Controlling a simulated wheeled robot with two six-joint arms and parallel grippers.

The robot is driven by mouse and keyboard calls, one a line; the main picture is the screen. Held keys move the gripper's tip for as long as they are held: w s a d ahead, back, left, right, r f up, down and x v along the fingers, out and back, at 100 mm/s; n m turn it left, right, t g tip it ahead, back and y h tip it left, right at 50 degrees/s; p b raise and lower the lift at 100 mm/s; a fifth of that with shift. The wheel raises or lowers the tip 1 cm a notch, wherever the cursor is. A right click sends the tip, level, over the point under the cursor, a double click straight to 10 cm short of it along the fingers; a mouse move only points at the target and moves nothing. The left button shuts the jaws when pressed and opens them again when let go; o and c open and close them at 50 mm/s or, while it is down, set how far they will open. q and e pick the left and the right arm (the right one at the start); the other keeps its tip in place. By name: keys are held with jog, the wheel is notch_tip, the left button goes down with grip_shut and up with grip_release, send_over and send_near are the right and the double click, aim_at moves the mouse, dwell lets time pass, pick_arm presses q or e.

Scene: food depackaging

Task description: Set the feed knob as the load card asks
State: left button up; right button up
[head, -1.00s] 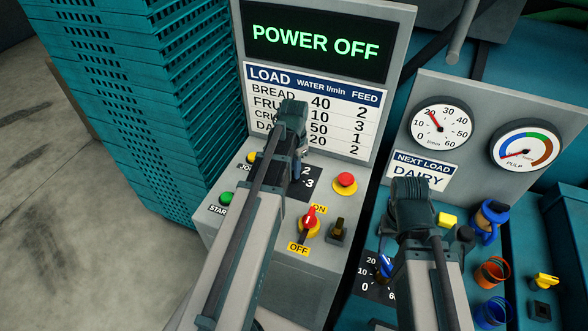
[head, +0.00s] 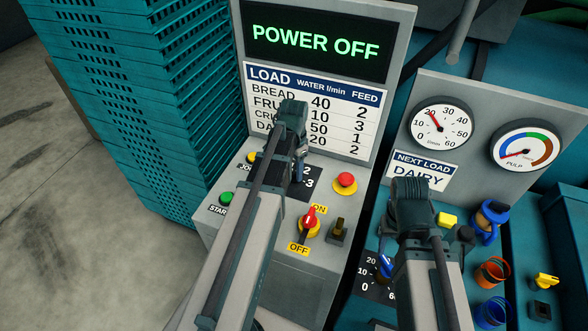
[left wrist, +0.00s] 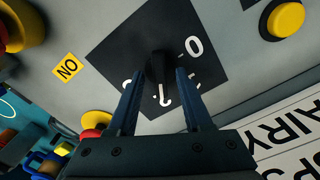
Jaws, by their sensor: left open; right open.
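The feed knob (left wrist: 160,68) is dark and sits on a black scale plate (left wrist: 125,45) in the left wrist view; a 0 shows on the plate, its other numerals partly covered. My left gripper (left wrist: 157,72) is open, with one finger on each side of the knob; I cannot tell whether they touch it. In the head view my left gripper (head: 299,168) hides the knob, and 2 and 3 show on the plate (head: 308,184). The load card (head: 422,171) reads DAIRY. The load table (head: 312,110) lists dairy with water 20, feed 2. My right gripper (head: 410,215) is open over the right panel, fingertips largely hidden.
The display (head: 316,41) reads POWER OFF. Near the feed plate are a red button (head: 345,180), a red-yellow switch (head: 308,221), a green start button (head: 226,198) and a yellow button (left wrist: 286,19). Teal crates (head: 140,110) stand stacked at left.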

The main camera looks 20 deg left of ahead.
aim_at(294, 172)
pick_arm(q)
jog(key=shift+r, duration=0.15)
pick_arm(e)
jog(key=shift+r, duration=0.15)
pick_arm(q)
notch_tip(294, 172, up, 14)
jog(key=p, duration=1.4)
jog(key=shift+f, duration=0.2)
pick_arm(e)
notch_tip(294, 172, up, 14)
jog(key=shift+f, duration=0.2)
